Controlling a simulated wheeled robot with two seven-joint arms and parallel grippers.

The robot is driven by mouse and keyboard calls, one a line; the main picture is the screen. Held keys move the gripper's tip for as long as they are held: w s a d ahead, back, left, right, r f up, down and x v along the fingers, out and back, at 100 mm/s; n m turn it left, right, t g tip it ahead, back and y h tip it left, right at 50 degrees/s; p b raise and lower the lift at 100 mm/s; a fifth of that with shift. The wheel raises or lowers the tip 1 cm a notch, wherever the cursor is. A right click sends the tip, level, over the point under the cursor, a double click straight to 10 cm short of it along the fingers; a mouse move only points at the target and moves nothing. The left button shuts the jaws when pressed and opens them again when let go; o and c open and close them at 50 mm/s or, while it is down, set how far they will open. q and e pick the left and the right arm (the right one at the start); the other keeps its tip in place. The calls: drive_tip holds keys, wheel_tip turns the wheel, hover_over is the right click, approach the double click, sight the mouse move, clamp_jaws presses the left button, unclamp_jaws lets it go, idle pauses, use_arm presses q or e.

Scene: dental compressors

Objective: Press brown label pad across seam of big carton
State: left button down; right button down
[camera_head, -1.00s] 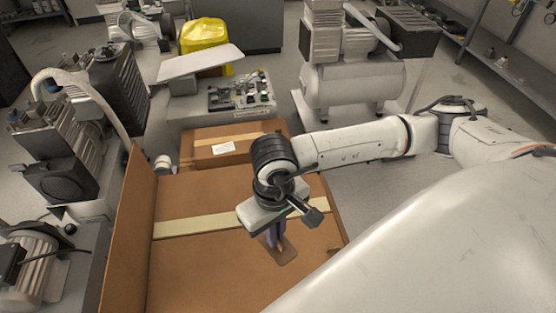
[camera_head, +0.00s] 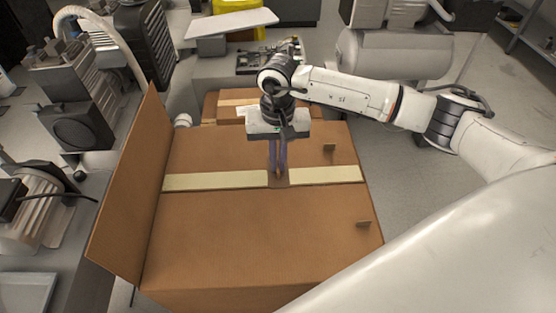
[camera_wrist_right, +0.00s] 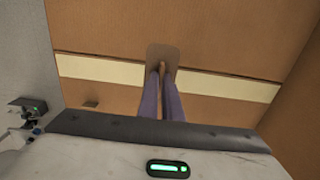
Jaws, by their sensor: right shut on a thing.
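The big carton (camera_head: 250,245) is a brown box with a pale tape strip (camera_head: 215,181) running across its top. The brown label pad (camera_head: 280,183) lies across the strip near its middle and covers a short piece of it. My right gripper (camera_head: 279,174) points down, its purple fingers shut on the pad's small upright tab. In the right wrist view the pad (camera_wrist_right: 163,53) shows as a rounded brown piece crossing the strip, beyond the fingertips (camera_wrist_right: 162,70). I cannot tell whether it presses flat on the carton. My left gripper is not in view.
A raised carton flap (camera_head: 135,190) stands along the left side. Small brown tabs (camera_head: 329,147) (camera_head: 364,223) stick up on the carton's right part. A smaller taped carton (camera_head: 222,105) stands behind. Compressors (camera_head: 75,90) line the left.

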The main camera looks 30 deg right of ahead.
drive_tip(key=shift+f+b, duration=0.45)
drive_tip(key=shift+f, duration=0.5)
wheel_tip(320, 180, down, 2)
drive_tip(key=shift+f+b, duration=0.25)
drive_tip(key=shift+b, duration=0.55)
drive_tip(key=shift+f+b, duration=0.35)
drive_tip(key=shift+f, duration=0.35)
use_arm(q)
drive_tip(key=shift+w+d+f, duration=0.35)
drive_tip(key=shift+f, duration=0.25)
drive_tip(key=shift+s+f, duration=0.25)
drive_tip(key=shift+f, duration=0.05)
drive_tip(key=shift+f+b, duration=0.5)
drive_tip(key=shift+b, duration=0.1)
use_arm(e)
drive_tip(key=shift+f, duration=0.65)
